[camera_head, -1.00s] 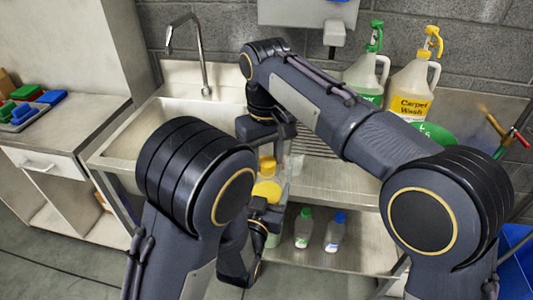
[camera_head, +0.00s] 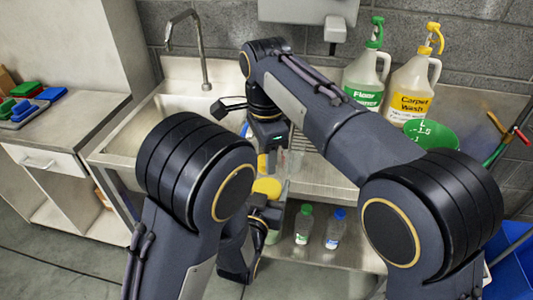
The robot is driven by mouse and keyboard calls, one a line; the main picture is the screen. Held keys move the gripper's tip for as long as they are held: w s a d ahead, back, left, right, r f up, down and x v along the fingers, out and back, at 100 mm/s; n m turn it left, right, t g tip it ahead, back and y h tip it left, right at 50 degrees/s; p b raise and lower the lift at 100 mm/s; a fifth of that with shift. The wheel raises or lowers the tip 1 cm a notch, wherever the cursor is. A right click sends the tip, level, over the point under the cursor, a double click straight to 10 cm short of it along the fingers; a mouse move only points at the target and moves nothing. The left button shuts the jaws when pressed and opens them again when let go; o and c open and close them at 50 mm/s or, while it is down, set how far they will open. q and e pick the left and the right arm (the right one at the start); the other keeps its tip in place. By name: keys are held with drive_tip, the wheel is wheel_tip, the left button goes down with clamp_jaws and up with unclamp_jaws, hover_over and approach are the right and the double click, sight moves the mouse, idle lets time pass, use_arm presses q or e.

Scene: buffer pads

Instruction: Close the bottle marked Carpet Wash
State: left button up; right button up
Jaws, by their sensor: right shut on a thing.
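My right gripper (camera_head: 266,150) hangs pointing down at the middle of the view, shut on a small yellow cap (camera_head: 262,163) that is partly hidden. Just below it is a round yellow piece (camera_head: 267,188), apparently at the top of a pale bottle (camera_head: 272,237) whose label I cannot see. My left gripper (camera_head: 268,212) is beside this bottle, below the yellow piece. My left arm hides much of it, so its jaws cannot be read. A large jug marked Carpet Wash (camera_head: 409,103), with a yellow spray head, stands at the back right.
Small green-capped (camera_head: 304,224) and blue-capped (camera_head: 335,229) bottles are on the lower shelf. The sink (camera_head: 150,130) is left.

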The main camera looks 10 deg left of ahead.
drive_tip(key=m, duration=0.5)
drive_tip(key=shift+m, duration=0.4)
drive_tip(key=m, duration=0.2)
drive_tip(key=shift+m, duration=0.4)
drive_tip(key=m, duration=0.4)
drive_tip(key=shift+m, duration=0.3)
drive_tip(key=m, duration=0.3)
drive_tip(key=shift+w, duration=0.1)
drive_tip(key=o, duration=0.9)
drive_tip(key=shift+o, duration=0.2)
drive_tip(key=shift+r, duration=2.2)
drive_tip(key=shift+c, duration=0.4)
